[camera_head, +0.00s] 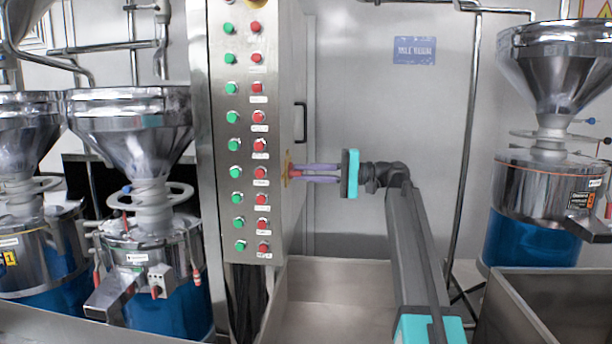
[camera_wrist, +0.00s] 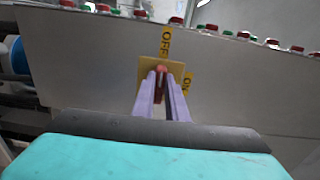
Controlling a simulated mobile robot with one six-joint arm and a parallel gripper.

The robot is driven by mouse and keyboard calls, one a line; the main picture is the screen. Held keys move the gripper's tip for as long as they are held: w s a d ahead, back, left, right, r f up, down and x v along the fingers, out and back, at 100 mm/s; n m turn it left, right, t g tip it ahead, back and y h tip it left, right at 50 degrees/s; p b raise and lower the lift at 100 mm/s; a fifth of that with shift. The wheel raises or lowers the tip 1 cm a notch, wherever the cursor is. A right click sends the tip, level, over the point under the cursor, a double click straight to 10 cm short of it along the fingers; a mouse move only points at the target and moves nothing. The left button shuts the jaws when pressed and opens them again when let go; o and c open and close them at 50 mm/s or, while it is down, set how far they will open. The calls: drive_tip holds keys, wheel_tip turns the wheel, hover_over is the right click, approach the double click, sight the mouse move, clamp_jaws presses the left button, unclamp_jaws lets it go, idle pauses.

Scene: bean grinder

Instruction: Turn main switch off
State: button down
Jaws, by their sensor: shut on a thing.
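The main switch is a red knob (camera_wrist: 161,69) on a yellow plate (camera_wrist: 146,68), mounted on the side face of the grey control cabinet. In the wrist view, an OFF label (camera_wrist: 165,42) lies above the plate and an ON label (camera_wrist: 187,84) at its right edge. My gripper (camera_wrist: 162,76) has its two purple fingers closed on either side of the red knob. In the head view my gripper (camera_head: 295,172) reaches the cabinet side from the right, at the yellow plate (camera_head: 286,168). The fingers hide part of the knob, so its exact angle is unclear.
The control cabinet front (camera_head: 246,150) carries columns of green and red buttons beside the switch. Steel grinders with funnels stand left (camera_head: 130,150) and right (camera_head: 550,150). A metal trough (camera_head: 330,300) lies below my arm. A door handle (camera_head: 300,122) sits above the switch.

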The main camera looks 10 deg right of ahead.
drive_tip(key=c, duration=1.8)
unclamp_jaws()
drive_tip(key=shift+o, duration=0.2)
drive_tip(key=shift+d, duration=0.1)
drive_tip(key=b+v, duration=0.1)
drive_tip(key=v, duration=1.2)
drive_tip(key=shift+d+b, duration=0.3)
drive_tip(key=shift+b, duration=0.1)
drive_tip(key=shift+s+r, duration=0.15)
